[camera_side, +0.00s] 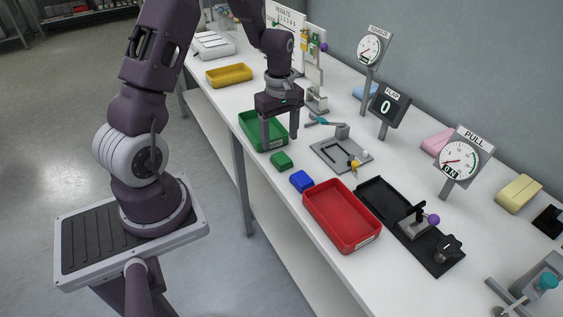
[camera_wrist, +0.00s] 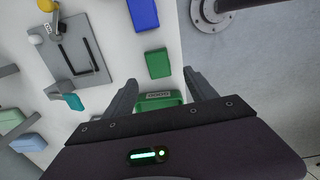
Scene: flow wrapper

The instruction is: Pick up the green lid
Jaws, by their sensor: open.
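The green lid (camera_side: 281,161) looks like a small flat green block lying on the white table, in front of the green tray. In the wrist view the green lid (camera_wrist: 158,63) lies just beyond my fingertips, roughly centred between them. My gripper (camera_side: 280,141) points down over the front end of the green tray (camera_side: 247,132). It is open, with nothing between its fingers. In the wrist view my gripper (camera_wrist: 160,79) shows both fingers spread apart, with part of the green tray (camera_wrist: 152,104) behind them.
A blue block (camera_side: 301,181) lies beside the lid, then a red tray (camera_side: 312,217). A grey fixture plate (camera_side: 330,158) stands behind them. A yellow tray (camera_side: 229,75) is farther back. The table's front edge runs close to the lid.

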